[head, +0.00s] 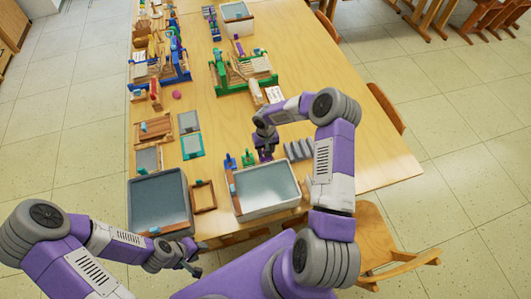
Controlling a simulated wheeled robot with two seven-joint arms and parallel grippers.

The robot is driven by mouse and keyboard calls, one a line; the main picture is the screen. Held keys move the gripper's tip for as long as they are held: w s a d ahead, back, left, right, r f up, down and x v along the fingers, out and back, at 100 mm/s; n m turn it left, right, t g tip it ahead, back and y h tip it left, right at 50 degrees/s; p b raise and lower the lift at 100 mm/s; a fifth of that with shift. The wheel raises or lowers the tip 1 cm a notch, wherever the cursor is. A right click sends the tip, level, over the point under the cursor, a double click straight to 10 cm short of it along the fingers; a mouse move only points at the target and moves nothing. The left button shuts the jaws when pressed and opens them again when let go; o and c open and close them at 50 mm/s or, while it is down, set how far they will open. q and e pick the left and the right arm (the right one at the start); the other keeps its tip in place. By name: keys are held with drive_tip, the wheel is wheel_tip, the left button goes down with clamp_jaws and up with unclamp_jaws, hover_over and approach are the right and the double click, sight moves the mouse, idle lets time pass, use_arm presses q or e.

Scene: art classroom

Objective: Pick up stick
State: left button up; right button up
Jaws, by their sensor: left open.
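I cannot make out for sure which thing is the stick; thin wooden pieces lie among the far-left tools, too small to tell apart. My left gripper (192,260) is open and empty, low in front of the left grey tub, near the table's front edge. My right gripper (265,155) points down at the table just behind the right grey tub, beside small blue and green items. Its fingertips are too small and dark to show whether they are open or hold anything.
The left tub (133,205) and the right tub (298,196) stand at the wooden table's (375,150) front. A wooden frame (204,201) lies between them. A green loom (222,72) and a blue loom (178,58) stand farther back. A chair (385,245) is at front right. The table's right side is clear.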

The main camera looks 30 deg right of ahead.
drive_tip(key=shift+c, duration=0.2)
clamp_jaws()
